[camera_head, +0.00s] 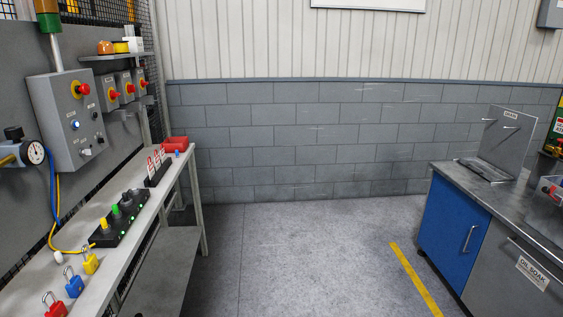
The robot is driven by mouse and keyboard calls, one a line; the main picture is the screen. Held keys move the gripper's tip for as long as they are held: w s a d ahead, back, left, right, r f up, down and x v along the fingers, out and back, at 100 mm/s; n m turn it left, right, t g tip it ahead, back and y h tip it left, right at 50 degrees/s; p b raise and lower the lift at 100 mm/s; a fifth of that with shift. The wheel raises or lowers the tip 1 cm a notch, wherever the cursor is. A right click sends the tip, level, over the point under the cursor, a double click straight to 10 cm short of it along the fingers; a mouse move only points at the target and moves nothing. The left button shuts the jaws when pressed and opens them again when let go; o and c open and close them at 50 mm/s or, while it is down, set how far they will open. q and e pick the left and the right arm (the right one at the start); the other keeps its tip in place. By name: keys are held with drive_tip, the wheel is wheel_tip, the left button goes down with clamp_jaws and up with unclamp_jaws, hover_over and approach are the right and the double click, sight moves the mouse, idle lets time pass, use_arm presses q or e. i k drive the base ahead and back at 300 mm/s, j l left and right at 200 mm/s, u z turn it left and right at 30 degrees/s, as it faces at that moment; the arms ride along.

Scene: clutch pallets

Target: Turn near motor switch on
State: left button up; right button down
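Three small grey switch boxes hang in a row on the left wall panel, each with a red knob on a yellow plate. The nearest box (112,104) is the leftmost; the middle box (127,95) and the far box (140,88) stand behind it. The knobs' settings are too small to tell. Which part is the near motor switch is not certain. Neither of my grippers shows.
Below the boxes, a narrow bench (85,274) holds coloured padlocks (73,284), a black charger strip (118,226) and red tags (154,164). A gauge (34,152) sticks out at left. A blue cabinet (450,225) stands right. The floor (300,250) between is clear.

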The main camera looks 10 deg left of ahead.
sight(131, 87)
drive_tip(key=i, duration=1.15)
drive_tip(key=i+l+u, duration=0.1)
drive_tip(key=i, duration=1)
